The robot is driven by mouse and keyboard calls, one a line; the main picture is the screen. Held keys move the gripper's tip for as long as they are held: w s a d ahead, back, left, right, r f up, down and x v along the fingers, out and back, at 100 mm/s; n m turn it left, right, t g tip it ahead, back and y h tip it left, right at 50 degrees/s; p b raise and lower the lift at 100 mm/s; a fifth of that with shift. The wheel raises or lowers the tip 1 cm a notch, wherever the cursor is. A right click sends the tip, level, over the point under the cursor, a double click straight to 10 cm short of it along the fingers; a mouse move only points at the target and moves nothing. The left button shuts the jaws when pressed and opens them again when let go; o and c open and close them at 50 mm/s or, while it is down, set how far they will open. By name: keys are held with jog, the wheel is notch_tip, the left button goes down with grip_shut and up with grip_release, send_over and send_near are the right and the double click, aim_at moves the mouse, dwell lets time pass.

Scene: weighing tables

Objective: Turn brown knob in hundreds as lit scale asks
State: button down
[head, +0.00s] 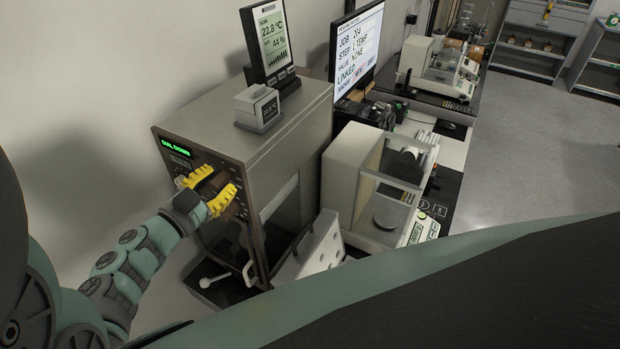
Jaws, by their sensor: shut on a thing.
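The brown knob (213,184) is on the front panel of a grey box-shaped unit (235,120). My gripper (207,190), with yellow fingers, is shut around the knob, which is partly hidden between the fingers. A small green lit display (178,143) is above the knob on the same panel; its text is too small to read surely. A balance (365,180) with a glass chamber and a round pan stands to the right. Its small panel (424,230) has a greenish display, which I cannot read.
A monitor (358,50) behind shows job text with the word "LINKED". A climate readout (270,42) and a small grey block (257,106) stand on the unit. Another balance (440,65) is on the far table. Open floor (530,150) lies to the right.

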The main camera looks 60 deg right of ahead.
jog(key=shift+r+m, duration=0.1)
jog(key=shift+m, duration=0.3)
jog(key=c, duration=0.6)
grip_release()
jog(key=s+a, duration=0.1)
jog(key=a, duration=1.1)
dwell(0.3)
